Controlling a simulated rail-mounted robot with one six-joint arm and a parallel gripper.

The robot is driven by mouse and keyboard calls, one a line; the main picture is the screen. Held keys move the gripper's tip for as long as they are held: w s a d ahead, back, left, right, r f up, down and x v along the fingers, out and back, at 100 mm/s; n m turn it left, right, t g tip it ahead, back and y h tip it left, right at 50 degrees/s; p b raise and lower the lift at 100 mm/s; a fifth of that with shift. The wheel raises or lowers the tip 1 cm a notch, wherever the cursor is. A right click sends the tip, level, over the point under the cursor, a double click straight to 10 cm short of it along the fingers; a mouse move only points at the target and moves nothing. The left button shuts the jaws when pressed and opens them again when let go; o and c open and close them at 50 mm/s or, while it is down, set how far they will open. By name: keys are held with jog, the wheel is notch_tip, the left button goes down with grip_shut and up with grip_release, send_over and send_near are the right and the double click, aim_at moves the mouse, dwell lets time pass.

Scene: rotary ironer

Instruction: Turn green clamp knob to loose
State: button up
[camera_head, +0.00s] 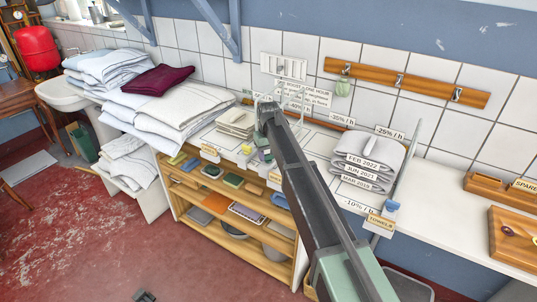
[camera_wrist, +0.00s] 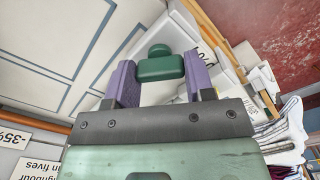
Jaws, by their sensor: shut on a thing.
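The dark green clamp knob (camera_wrist: 160,68), a block with a rounded cap, sits between the two purple fingers of my gripper (camera_wrist: 153,80) in the wrist view. My gripper is shut on it, with a finger on each side. In the head view my gripper (camera_head: 264,154) is small and reaches down to the white worktop near the front edge. The knob cannot be made out clearly there. Its loose or tight setting cannot be read.
Folded linen (camera_head: 165,105) is piled left. Open shelves (camera_head: 235,205) are below.

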jog(key=n, duration=0.3)
jog(key=shift+n, duration=2.2)
jog(key=o, duration=0.9)
notch_tip(320, 180, up, 11)
jog(key=p, duration=1)
jog(key=shift+f+p, duration=0.1)
jog(key=shift+p, duration=0.3)
